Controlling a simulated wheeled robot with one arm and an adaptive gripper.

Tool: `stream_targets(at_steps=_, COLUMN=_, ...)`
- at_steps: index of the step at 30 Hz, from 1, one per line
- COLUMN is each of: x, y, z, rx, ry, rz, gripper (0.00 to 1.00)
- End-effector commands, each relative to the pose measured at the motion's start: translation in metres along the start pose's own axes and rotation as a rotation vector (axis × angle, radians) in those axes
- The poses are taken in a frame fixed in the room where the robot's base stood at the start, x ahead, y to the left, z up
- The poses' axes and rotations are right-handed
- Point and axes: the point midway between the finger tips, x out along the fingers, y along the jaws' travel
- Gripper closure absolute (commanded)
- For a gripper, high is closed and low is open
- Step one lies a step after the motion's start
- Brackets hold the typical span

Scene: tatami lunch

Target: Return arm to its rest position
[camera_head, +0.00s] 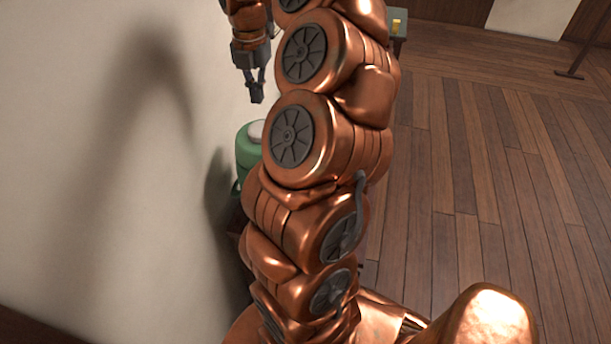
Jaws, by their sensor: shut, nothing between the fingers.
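My copper arm rises through the middle of the head camera view and bends over at the top. My gripper (257,97) hangs at the upper left of the arm, pointing down, with its dark fingers together and nothing held. It is in front of the pale wall, above a green container with a white top (245,150). The gripper is apart from the container in the picture. The container is partly hidden behind my arm.
A pale wall (90,160) fills the left side, close to my arm, with the arm's shadow on it. A small greenish table (399,45) with a yellow item (396,27) stands at the top. A dark stand (580,60) is at the far right.

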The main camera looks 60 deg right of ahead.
Motion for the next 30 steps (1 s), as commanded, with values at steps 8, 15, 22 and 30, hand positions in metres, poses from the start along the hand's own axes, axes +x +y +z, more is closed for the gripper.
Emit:
stream_targets(at_steps=8, x=0.0, y=0.0, z=0.0, rx=0.001, ry=0.0, rz=0.0, gripper=1.0)
stream_targets(at_steps=15, x=-0.008, y=0.019, z=-0.036, rx=0.078, ry=-0.002, rz=0.009, gripper=1.0)
stream_targets(at_steps=22, x=-0.014, y=0.04, z=-0.116, rx=0.293, ry=0.003, rz=0.012, gripper=1.0)
stream_targets(at_steps=30, x=-0.006, y=0.035, z=-0.205, rx=0.604, ry=0.006, rz=-0.017, gripper=1.0)
